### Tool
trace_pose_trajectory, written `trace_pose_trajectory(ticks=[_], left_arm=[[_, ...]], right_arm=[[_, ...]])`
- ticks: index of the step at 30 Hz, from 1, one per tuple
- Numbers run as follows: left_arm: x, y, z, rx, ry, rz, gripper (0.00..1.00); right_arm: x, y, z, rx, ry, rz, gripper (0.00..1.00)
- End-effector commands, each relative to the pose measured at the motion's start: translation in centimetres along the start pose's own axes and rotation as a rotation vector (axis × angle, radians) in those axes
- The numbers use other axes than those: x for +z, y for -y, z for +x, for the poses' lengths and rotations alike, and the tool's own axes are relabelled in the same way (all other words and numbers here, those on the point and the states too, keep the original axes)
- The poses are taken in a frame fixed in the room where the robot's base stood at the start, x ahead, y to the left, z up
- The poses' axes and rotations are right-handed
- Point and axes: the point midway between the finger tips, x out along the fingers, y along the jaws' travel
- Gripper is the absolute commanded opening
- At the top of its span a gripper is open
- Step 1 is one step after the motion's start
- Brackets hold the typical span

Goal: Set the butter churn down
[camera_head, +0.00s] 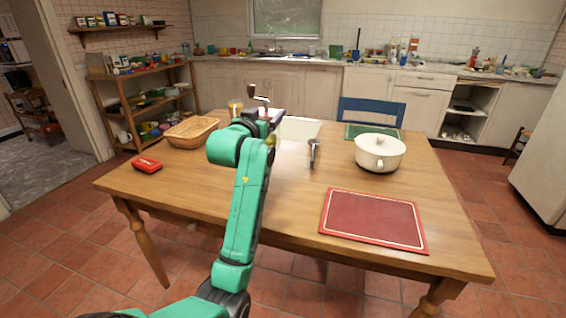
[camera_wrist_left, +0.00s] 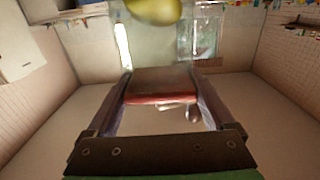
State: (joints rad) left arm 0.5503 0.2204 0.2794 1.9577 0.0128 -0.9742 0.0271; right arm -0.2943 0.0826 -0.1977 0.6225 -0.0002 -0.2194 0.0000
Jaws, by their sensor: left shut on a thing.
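The butter churn (camera_head: 262,100) shows in the head view as a metal crank with a dark wooden knob, rising just beyond my left gripper (camera_head: 262,118) over the far left part of the table. My arm hides most of its body. In the left wrist view, the fingers of my left gripper (camera_wrist_left: 158,102) stand on both sides of the churn's reddish top (camera_wrist_left: 160,88) and are shut on it. A pale, clear body shows beyond. I cannot tell whether its base touches the table. My right gripper is not in view.
The table's front left part is clear.

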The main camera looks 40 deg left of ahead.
Motion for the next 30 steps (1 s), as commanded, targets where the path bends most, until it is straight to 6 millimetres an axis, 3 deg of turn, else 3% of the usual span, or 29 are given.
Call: trace_pose_trajectory(ticks=[6, 12, 21, 30], left_arm=[[7.5, -0.1, 0.0, 0.003, 0.007, -0.001, 0.00], [13.2, -0.1, -0.1, 0.002, 0.003, 0.001, 0.00], [18.2, -0.1, -0.1, 0.002, 0.000, 0.000, 0.00], [18.6, -0.1, 0.0, 0.003, -0.002, 0.002, 0.00]], right_arm=[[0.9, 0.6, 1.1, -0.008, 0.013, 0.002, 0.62], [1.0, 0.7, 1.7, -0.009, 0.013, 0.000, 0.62], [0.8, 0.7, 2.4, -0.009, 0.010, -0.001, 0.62], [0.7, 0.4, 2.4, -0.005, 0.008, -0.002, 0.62]])
